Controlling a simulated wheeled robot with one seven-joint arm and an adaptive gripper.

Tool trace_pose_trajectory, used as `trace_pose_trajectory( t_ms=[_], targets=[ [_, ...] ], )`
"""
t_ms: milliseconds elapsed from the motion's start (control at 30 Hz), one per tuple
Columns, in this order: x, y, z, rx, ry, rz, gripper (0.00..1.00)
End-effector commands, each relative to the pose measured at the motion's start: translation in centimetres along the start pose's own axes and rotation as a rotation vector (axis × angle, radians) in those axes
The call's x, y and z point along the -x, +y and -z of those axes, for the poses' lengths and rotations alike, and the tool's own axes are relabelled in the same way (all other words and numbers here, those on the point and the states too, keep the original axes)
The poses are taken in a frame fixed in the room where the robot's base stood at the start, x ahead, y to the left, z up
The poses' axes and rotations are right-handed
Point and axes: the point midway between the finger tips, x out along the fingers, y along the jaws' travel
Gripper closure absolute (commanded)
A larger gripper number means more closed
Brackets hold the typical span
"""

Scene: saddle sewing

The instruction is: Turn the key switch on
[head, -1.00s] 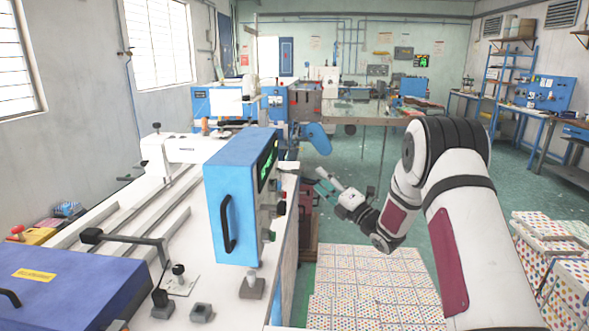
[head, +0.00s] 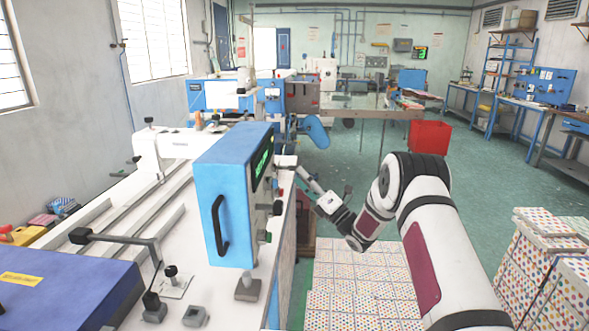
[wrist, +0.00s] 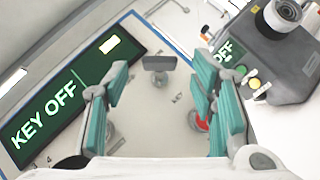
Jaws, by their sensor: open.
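The blue control box (head: 228,195) stands on the white machine table in the head view, its panel facing right. In the wrist view its display (wrist: 62,108) reads KEY OFF in light letters on dark green. A small grey key-like handle (wrist: 158,63) stands out from the white panel. My gripper (wrist: 161,75) is open, its teal fingers on either side of the line to this handle; I cannot tell whether they reach it. In the head view my gripper (head: 293,168) is at the panel side of the box, its fingertips partly hard to make out.
A red button (wrist: 200,123) and a grey knob (wrist: 110,132) sit on the panel close to my fingers. A dark grey unit (wrist: 280,65) with a yellow button is at the right. A red bin (head: 430,137) and stacked dotted boxes (head: 545,265) stand on the floor.

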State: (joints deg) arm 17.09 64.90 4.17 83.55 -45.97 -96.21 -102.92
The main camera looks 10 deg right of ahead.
Motion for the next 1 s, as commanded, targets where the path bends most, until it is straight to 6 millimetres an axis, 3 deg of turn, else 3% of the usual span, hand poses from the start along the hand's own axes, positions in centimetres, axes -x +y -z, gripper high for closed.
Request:
trace_pose_trajectory(
  t_ms=[100,300,667,900,1000],
  targets=[
    [-2.0,0.1,0.0,0.000,-0.001,-0.003,0.48],
    [-4.0,0.0,0.0,0.000,0.001,0.000,0.48],
    [-4.5,0.0,0.0,-0.001,0.000,0.000,0.48],
    [-4.5,0.0,0.0,-0.001,0.000,0.000,0.97],
    [-4.5,0.0,0.0,-0.001,0.000,0.001,0.97]
  ],
)
